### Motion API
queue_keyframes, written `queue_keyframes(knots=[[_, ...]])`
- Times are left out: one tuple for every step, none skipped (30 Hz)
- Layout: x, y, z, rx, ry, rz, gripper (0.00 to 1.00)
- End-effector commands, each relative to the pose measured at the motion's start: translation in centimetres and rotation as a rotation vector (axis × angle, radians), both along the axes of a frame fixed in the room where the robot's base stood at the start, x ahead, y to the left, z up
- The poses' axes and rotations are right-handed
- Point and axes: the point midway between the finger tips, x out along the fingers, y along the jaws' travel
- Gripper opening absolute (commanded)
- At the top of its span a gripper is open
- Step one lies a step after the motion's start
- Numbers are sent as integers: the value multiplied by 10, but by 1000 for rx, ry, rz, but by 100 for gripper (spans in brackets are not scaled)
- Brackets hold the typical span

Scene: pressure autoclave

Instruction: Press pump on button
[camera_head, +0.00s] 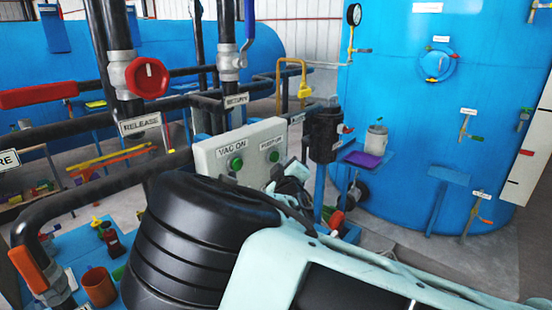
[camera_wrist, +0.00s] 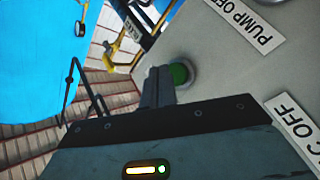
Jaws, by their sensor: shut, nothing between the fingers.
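A pale control box (camera_head: 205,160) stands in the head view with two green buttons. The left green button (camera_head: 236,163) is under a VAC ON label. The right green button (camera_head: 274,156) is under a pump label too blurred to read fully. In the wrist view a green button (camera_wrist: 179,74) in a grey ring sits right at my gripper (camera_wrist: 160,77). My fingers are shut and empty, their tips overlapping the button's left edge; I cannot tell whether they touch it. My arm hides the lower part of the box in the head view.
The wrist view shows a PUMP OFF label (camera_wrist: 252,24) and a partly cut OFF label (camera_wrist: 292,124) on the panel. A black cylinder (camera_head: 324,135) stands close right of the box. Dark pipes with a red valve knob (camera_head: 147,77) run to its left. A large blue tank (camera_head: 430,130) is behind.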

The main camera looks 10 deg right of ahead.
Motion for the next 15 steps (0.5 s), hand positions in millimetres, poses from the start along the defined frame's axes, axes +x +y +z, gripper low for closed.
queue_keyframes(knots=[[0,0,0,0,0,0,0],[0,0,0,0,0,0,0],[0,0,0,0,0,0,0],[0,0,0,0,0,0,0],[1,1,0,1,0,0,0],[2,1,-1,1,-1,1,0],[3,2,-1,2,-1,1,0],[4,3,-1,2,-1,1,0],[5,4,-1,1,-1,1,0],[5,4,-1,1,0,0,0],[6,4,-1,1,0,0,0],[7,5,-1,1,0,0,0],[7,5,0,0,1,-1,0],[7,5,0,0,1,-1,0],[7,5,0,0,1,-1,0]])
